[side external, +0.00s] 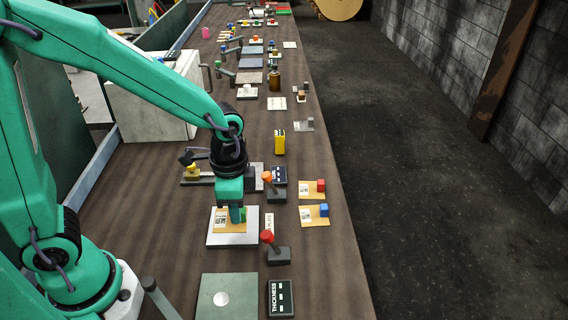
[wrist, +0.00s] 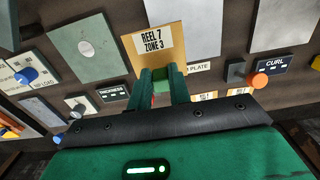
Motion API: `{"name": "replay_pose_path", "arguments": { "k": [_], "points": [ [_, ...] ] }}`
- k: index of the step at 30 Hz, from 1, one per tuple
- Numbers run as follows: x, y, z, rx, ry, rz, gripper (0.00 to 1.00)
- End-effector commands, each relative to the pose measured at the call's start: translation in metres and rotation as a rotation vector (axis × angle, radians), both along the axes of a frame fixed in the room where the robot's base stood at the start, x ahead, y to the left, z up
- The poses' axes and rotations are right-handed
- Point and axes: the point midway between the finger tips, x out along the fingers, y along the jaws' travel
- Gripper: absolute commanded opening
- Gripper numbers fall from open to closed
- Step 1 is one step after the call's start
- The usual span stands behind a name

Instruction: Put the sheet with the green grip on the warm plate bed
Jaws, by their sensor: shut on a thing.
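My gripper (side external: 237,215) points down over a pale square plate (side external: 213,240) and is shut on the green grip (side external: 244,213) of a tan sheet (side external: 223,226). In the wrist view the sheet (wrist: 146,40) reads "REEL 7 ZONE 3", and its grip (wrist: 160,73) sits between my fingertips (wrist: 160,83). The sheet overlaps the plate in both views; I cannot tell whether it touches it. The plate also shows behind the sheet in the wrist view (wrist: 198,30). A plate label (side external: 269,223) stands to its right, its first letters partly hidden in the wrist view.
Tan sheets with a red grip (side external: 313,187) and a blue grip (side external: 315,214) lie to the right. Levers with a red knob (side external: 267,237) and an orange knob (side external: 267,176) stand beside the plate. A grey-green plate (side external: 208,296) with a disc is nearer, beside a "THICKNESS" sign (side external: 280,298).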

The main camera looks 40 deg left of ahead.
Motion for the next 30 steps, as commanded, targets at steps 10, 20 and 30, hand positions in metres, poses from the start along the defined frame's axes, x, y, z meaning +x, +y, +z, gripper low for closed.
{"name": "replay_pose_path", "arguments": {
  "k": [10, 20, 30],
  "points": [
    [0.03, 0.036, -0.028, 0.0, 0.001, 0.003, 0.0],
    [0.034, 0.04, -0.032, 0.0, 0.0, -0.001, 0.0],
    [0.033, 0.04, -0.062, 0.0, 0.003, 0.0, 0.0]
  ]
}}
